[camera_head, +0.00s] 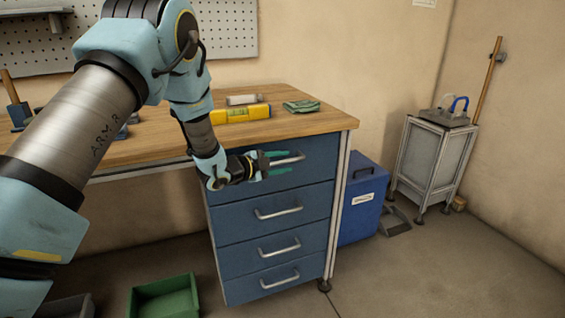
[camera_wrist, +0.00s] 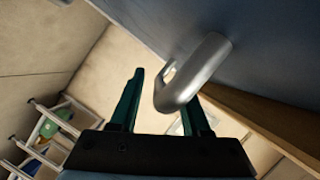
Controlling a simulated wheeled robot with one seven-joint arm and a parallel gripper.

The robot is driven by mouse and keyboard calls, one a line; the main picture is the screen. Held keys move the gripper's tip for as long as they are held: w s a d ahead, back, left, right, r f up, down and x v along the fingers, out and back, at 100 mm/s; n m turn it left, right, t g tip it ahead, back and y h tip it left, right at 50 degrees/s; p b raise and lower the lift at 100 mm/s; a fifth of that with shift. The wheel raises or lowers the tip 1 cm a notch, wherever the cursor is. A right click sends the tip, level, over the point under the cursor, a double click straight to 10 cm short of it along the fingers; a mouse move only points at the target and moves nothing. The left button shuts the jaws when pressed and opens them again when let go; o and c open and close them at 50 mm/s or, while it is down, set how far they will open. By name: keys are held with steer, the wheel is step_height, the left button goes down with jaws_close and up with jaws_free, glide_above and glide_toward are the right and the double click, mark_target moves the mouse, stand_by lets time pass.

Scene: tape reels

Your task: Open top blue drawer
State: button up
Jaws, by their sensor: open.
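The top blue drawer (camera_head: 314,168) is the uppermost of several blue drawers under the wooden workbench, and its front looks flush with the cabinet. Its silver bar handle (camera_head: 290,158) runs across the front. My gripper (camera_head: 279,162) is at this handle, with its green fingers apart. In the wrist view the handle (camera_wrist: 191,78) reaches down between the two open fingers (camera_wrist: 165,95), nearer the right one. I cannot tell whether a finger touches it. The blue drawer front (camera_wrist: 265,45) fills the upper right of that view. My gripper hides part of the drawer front's left side.
The workbench top (camera_head: 305,126) overhangs just above my gripper and bears a yellow spirit level (camera_head: 240,114) and a green cloth (camera_head: 301,106). A blue box (camera_head: 362,205) stands right of the drawers. A green bin (camera_head: 165,298) sits on the floor at front left.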

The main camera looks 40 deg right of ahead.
jaws_close()
stand_by(1.4)
